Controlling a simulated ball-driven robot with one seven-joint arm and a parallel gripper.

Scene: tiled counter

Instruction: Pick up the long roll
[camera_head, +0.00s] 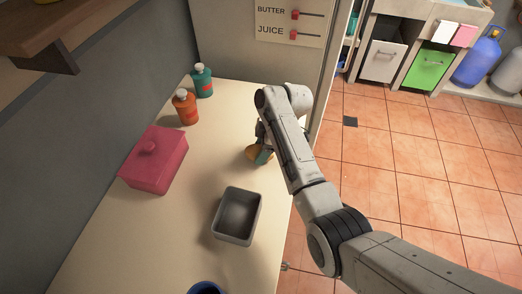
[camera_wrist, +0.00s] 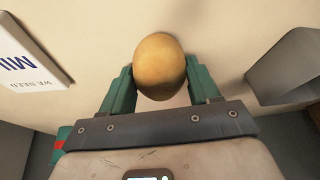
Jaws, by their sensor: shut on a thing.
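The roll (camera_wrist: 159,62) is brown and rounded, and in the wrist view it sits between the two green fingers of my gripper (camera_wrist: 160,88). The fingers touch it on both sides, so my gripper is shut on it. In the head view the roll (camera_head: 252,153) shows as a tan shape at the counter's right part, partly hidden by my gripper (camera_head: 263,156) and arm. I cannot tell whether it rests on the counter or is just above it.
A grey open bin (camera_head: 237,216) stands nearer on the counter (camera_head: 205,160). A pink lidded box (camera_head: 154,160), an orange bottle (camera_head: 185,107) and a teal bottle (camera_head: 202,80) stand to the left. A blue round thing (camera_head: 206,288) shows at the bottom edge.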

